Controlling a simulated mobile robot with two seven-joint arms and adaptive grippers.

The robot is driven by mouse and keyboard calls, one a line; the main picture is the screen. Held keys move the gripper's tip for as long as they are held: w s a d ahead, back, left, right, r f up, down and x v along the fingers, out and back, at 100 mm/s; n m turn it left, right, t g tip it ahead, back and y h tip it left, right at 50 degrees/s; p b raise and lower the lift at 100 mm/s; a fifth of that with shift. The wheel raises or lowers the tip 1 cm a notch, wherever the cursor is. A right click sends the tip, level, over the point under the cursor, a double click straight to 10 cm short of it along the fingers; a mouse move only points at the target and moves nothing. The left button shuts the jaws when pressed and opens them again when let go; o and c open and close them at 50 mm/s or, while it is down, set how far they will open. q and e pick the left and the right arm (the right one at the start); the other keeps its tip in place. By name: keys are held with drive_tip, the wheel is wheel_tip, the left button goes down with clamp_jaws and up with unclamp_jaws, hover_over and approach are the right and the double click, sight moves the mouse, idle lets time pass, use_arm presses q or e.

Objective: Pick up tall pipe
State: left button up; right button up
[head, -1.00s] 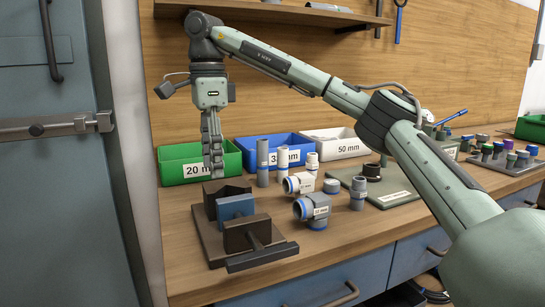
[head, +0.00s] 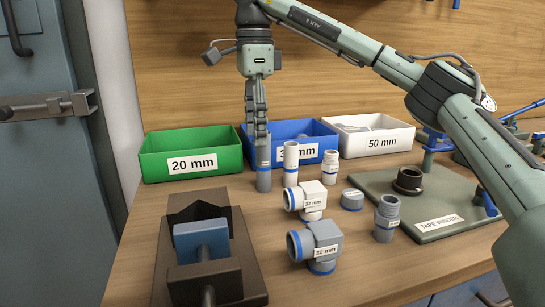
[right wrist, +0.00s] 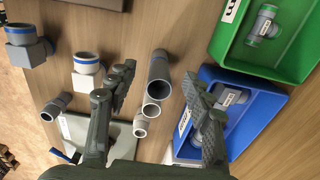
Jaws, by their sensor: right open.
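The tall pipe (head: 263,176) is a grey upright tube with a blue band, standing on the bench in front of the blue bin. My right gripper (head: 261,138) points down just over it and hides its upper end. In the right wrist view, the open right gripper (right wrist: 160,76) has the tall pipe (right wrist: 159,70) between its spread fingers, with visible gaps at the sides. My left gripper is not in view.
A paler pipe (head: 291,165) and a short fitting (head: 330,167) stand close to the right. Green (head: 190,165), blue (head: 307,152) and white (head: 387,142) bins line the back. A dark vise (head: 214,266) stands front left.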

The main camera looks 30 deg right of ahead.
sight(264, 161)
drive_tip(key=shift+w+d+f, duration=0.1)
drive_tip(key=shift+f, duration=0.4)
drive_tip(key=f, duration=0.2)
drive_tip(key=d+f+b, duration=0.1)
drive_tip(key=f, duration=0.3)
drive_tip(key=shift+s+d, duration=0.2)
drive_tip(key=shift+d, duration=0.05)
drive_tip(key=shift+f, duration=0.4)
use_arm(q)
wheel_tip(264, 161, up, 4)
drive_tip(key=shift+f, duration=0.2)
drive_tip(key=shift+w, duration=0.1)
use_arm(e)
clamp_jaws()
